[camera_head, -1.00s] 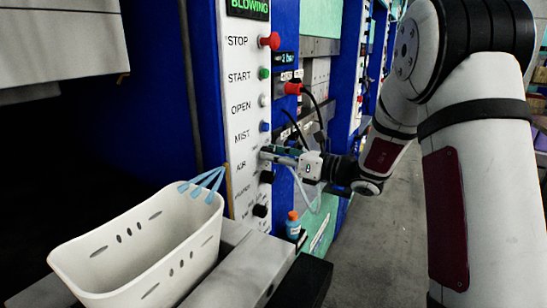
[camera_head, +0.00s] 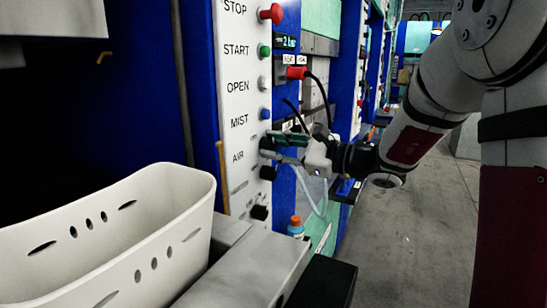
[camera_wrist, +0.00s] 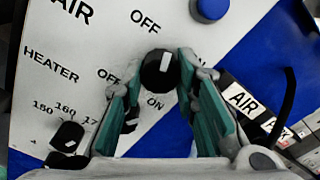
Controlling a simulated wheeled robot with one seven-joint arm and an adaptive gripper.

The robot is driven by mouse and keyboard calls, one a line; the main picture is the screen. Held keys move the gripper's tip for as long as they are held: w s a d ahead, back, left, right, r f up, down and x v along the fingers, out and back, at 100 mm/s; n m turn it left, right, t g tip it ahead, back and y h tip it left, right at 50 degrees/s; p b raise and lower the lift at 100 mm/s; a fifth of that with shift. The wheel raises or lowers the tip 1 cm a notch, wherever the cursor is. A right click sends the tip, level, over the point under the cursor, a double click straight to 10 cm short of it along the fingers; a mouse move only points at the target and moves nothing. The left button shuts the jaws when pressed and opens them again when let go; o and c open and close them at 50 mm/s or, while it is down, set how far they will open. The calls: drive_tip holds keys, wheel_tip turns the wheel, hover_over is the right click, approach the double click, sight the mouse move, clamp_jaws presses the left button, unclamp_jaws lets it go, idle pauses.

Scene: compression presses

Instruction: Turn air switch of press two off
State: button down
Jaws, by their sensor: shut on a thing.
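The air switch of the press is a black knob (camera_wrist: 157,70) with a white mark on its upper right part in the wrist view. "OFF" is printed above it and "ON" below it. In the head view it sits beside the "AIR" label, largely hidden by the fingers. My gripper (camera_head: 277,149) reaches the white panel (camera_head: 238,100) from the right. In the wrist view its green-padded fingers (camera_wrist: 152,82) stand on either side of the knob, shut on it.
A red (camera_head: 272,14), a green (camera_head: 264,51) and a blue button (camera_head: 265,114) are above the switch. The heater knob (camera_wrist: 67,137) is close below. Open floor (camera_head: 420,240) is at right.

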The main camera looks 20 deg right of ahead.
drive_tip(key=shift+n+b, duration=0.8)
drive_tip(key=shift+b, duration=0.05)
drive_tip(key=c, duration=1.3)
unclamp_jaws()
drive_tip(key=shift+d, duration=0.1)
drive_tip(key=v, duration=1.2)
